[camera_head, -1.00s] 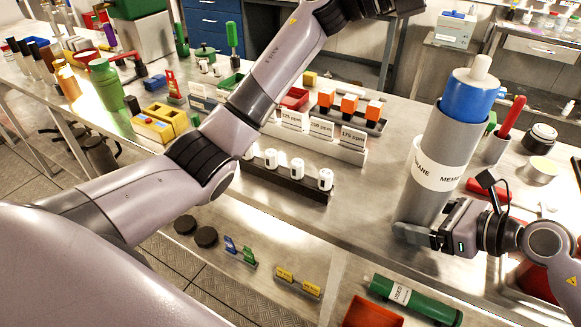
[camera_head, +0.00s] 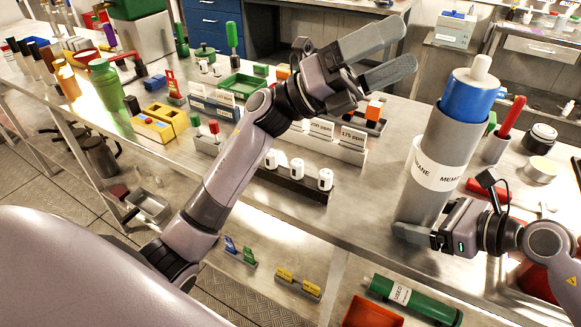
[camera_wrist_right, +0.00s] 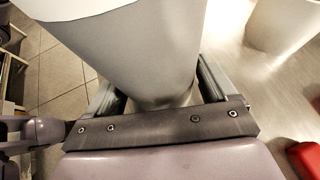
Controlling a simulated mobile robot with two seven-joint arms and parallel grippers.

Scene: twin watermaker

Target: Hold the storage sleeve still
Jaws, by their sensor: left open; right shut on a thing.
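The storage sleeve (camera_head: 427,187) is a tall grey cylinder with a white label reading "MEMBRANE" in part. It stands upright on the bench at the right in the head view. A blue cap-like piece (camera_head: 468,97) with a white knob sits in its top. My right gripper (camera_head: 418,232) is shut on the sleeve near its base. In the right wrist view the sleeve (camera_wrist_right: 150,60) fills the space between the two fingers. My left gripper (camera_head: 388,57) is open and empty, raised above the bench to the left of the sleeve's top.
A rack with white cylinders (camera_head: 297,168) and labelled ppm blocks (camera_head: 340,148) stand left of the sleeve. A red-handled tool in a cup (camera_head: 497,145) is close on its right. A green cylinder (camera_head: 415,300) and red tray (camera_head: 370,313) lie below. Bench is clear just left of the sleeve.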

